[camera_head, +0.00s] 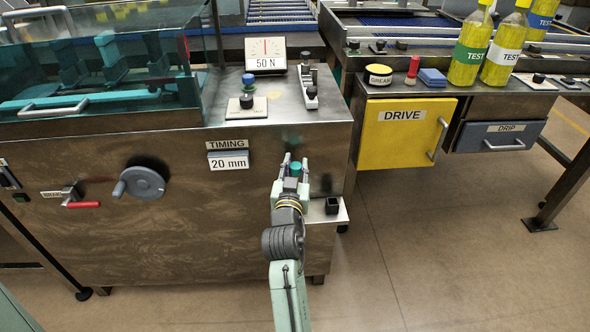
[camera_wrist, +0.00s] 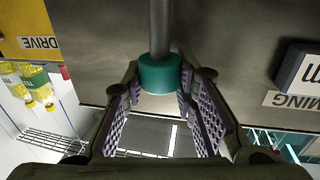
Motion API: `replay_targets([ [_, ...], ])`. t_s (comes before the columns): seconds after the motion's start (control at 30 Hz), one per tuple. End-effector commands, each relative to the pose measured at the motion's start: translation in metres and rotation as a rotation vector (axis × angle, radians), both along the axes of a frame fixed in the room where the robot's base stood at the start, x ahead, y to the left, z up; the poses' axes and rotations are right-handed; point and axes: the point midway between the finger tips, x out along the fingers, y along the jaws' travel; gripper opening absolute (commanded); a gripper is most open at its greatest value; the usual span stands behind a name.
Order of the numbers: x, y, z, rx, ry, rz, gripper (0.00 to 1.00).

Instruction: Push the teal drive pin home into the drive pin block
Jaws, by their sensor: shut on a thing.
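The teal drive pin's head (camera_wrist: 160,74) is between the two fingers of my gripper (camera_wrist: 160,92) in the wrist view. Its grey shaft runs up past the top edge of that view, so its far end is hidden. In the head view my gripper (camera_head: 294,163) is shut on the teal pin (camera_head: 296,169), just in front of the metal cabinet's front, near its right corner. A small black block (camera_head: 332,206) sits on a little metal shelf, below and right of my gripper. I cannot tell whether it is the drive pin block.
The cabinet front (camera_head: 180,225) carries a grey handwheel (camera_head: 143,183) and a red-handled lever (camera_head: 82,204). A 50 N gauge (camera_head: 265,53) stands on its top. A yellow DRIVE door (camera_head: 403,135) is at the right. The floor (camera_head: 440,250) at the lower right is clear.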

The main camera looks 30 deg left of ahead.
Motion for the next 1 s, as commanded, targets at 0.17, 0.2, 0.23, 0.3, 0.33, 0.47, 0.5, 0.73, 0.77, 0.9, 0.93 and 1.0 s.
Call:
replay_targets([
  [0.17, 0.000, 0.000, 0.000, 0.001, 0.000, 0.000, 0.00],
  [0.2, 0.000, 0.000, -0.001, 0.002, 0.001, 0.000, 0.00],
  [0.23, 0.000, 0.000, -0.002, 0.002, 0.001, 0.001, 0.00],
  [0.3, -0.001, 0.000, -0.005, 0.001, 0.000, 0.001, 0.00],
  [0.33, -0.001, 0.000, -0.007, 0.001, 0.000, 0.001, 0.00],
  [0.47, -0.001, 0.000, -0.017, 0.001, 0.000, 0.000, 0.00],
  [0.5, -0.001, 0.000, -0.021, 0.001, 0.000, 0.000, 0.00],
  [0.73, 0.000, 0.000, -0.044, 0.001, 0.001, 0.000, 0.00],
  [0.77, 0.000, 0.000, -0.047, 0.001, 0.001, 0.000, 0.00],
  [0.9, 0.000, 0.000, -0.056, 0.001, 0.001, 0.000, 0.00],
  [0.93, 0.000, 0.000, -0.057, 0.001, 0.001, 0.000, 0.00],
  [1.0, 0.000, 0.000, -0.058, 0.001, 0.000, 0.000, 0.00],
])
